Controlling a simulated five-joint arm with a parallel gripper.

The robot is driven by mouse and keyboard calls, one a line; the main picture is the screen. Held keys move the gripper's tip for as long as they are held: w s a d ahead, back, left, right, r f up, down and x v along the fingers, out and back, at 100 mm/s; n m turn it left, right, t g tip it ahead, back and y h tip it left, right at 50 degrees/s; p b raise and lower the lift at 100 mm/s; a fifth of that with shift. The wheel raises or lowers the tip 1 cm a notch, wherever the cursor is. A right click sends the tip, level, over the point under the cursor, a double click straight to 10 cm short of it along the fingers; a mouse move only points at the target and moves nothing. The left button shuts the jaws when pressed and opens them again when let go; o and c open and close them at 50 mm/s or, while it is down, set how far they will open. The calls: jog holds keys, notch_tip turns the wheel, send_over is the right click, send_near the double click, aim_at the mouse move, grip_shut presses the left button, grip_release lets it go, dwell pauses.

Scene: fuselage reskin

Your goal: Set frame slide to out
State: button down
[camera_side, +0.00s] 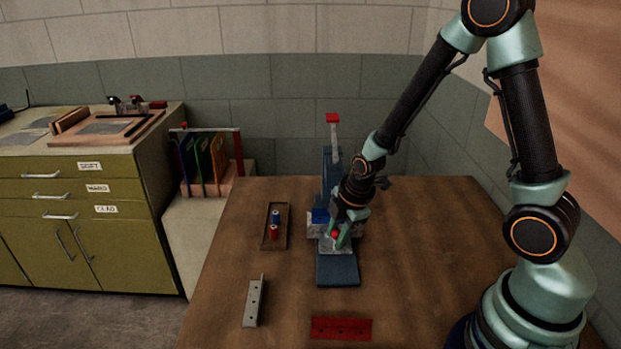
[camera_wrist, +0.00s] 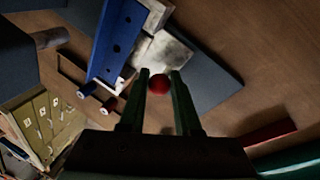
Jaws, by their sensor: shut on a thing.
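A red round knob (camera_side: 335,234) sits at the front of a pale grey block (camera_side: 315,226) on the bench fixture. My gripper (camera_side: 339,237) is at the knob from above. In the wrist view, the knob (camera_wrist: 159,84) lies between the two fingertips of my gripper (camera_wrist: 160,80), which are shut on it. The frame slide seems to be this block with its knob, beside a dark slate plate (camera_side: 338,270) extending toward the front. The block (camera_wrist: 165,52) and the plate (camera_wrist: 215,82) also show in the wrist view. My gripper partly hides the block in the side view.
A blue angle piece with holes (camera_wrist: 115,40) stands by the block. A post with a red top (camera_side: 333,118) rises behind. A tray (camera_side: 264,240) with blue and red spools is left. A grey bracket (camera_side: 254,300) and red bracket (camera_side: 341,328) lie in front. The right bench is clear.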

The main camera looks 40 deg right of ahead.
jog(key=c, duration=0.6)
grip_release()
jog(key=v, duration=1.2)
jog(key=shift+c, duration=0.3)
